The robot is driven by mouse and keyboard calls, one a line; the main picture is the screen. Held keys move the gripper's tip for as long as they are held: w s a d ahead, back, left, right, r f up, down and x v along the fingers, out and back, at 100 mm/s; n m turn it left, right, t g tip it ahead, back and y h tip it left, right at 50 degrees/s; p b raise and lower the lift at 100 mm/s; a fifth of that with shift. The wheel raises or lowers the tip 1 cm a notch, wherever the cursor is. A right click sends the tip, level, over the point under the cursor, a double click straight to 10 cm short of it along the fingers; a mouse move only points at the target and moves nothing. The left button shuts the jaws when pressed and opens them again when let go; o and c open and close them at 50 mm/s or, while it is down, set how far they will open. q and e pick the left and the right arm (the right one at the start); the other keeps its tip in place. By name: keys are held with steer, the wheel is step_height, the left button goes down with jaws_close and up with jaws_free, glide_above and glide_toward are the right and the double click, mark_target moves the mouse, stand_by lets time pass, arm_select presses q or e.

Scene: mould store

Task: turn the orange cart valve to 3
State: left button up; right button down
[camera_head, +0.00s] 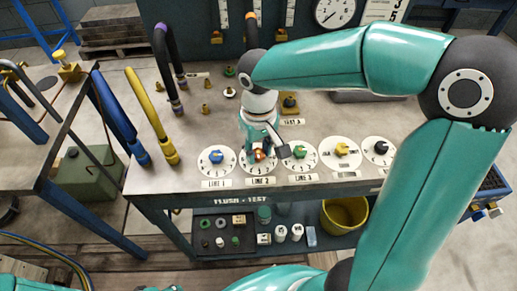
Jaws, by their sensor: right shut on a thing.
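The orange-red valve knob (257,155) sits on a round white numbered dial (246,169) on the bench, above a plate reading LINE 2. My right gripper (260,148) comes down over it from above and is shut on the knob, hiding part of it and of the dial. The knob's pointer and the number it faces are too small to read. My left gripper is not in view.
A blue-knob dial (216,157) is close left; green (299,150), yellow (342,149) and black (381,147) ones are to the right. Blue (120,120) and yellow (150,113) hoses stand at left. A yellow bucket (343,215) is on the lower shelf.

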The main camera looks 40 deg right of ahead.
mark_target(258, 153)
steer(key=shift+w+r, duration=0.1)
steer(key=c, duration=0.8)
jaws_free()
step_height(258, 153, up, 12)
steer(key=shift+f, duration=0.1)
